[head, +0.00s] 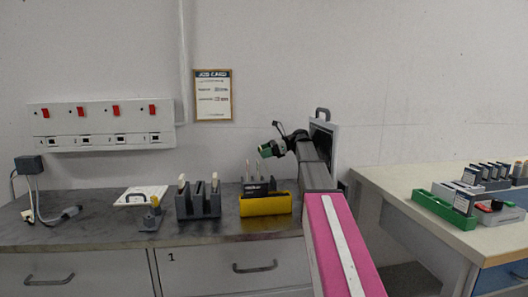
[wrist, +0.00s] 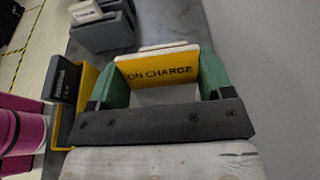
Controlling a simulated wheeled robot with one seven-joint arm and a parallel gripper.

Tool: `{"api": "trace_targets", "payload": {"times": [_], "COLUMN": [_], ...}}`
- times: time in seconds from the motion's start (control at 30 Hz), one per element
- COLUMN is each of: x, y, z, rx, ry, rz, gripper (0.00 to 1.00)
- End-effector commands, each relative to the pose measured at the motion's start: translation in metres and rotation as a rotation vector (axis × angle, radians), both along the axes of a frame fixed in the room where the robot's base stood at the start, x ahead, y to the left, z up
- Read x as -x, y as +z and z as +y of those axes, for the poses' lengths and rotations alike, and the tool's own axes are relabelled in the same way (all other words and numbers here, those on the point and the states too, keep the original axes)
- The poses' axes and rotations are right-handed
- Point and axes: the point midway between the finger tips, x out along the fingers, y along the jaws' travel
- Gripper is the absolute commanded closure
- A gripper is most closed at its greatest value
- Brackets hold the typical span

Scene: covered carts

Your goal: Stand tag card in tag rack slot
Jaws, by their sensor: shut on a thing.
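The tag card (wrist: 157,70) is yellow with a pale edge and reads "ON CHARGE". In the wrist view it sits between the green fingers of my gripper (wrist: 162,78), which is shut on it. In the head view my gripper (head: 270,150) is raised above the back of the dark counter, right of the rack, and I cannot make out the card there. The grey slotted rack (head: 198,207), apparently the tag rack, stands on the counter with pale upright pieces in it. It also seems to show at the top of the wrist view (wrist: 103,36).
A yellow bin (head: 266,206) with a dark labelled box stands right of the rack. A yellow-topped grey fixture (head: 152,217) and a white handled panel (head: 138,197) are left. The right bench holds a green tray (head: 443,193) and slotted racks. The counter's front strip is clear.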

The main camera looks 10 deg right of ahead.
Motion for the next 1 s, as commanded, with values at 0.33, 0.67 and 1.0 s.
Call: {"api": "trace_targets", "payload": {"times": [0.33, 0.67, 1.0], "x": [0.000, 0.000, 0.000], "y": [-0.023, -0.036, -0.037], "z": [0.000, 0.000, 0.000], "rx": [0.000, 0.000, 0.000], "ry": [0.000, -0.001, 0.000], "rz": [0.001, 0.000, 0.000], "gripper": [0.49, 0.49, 0.01]}}
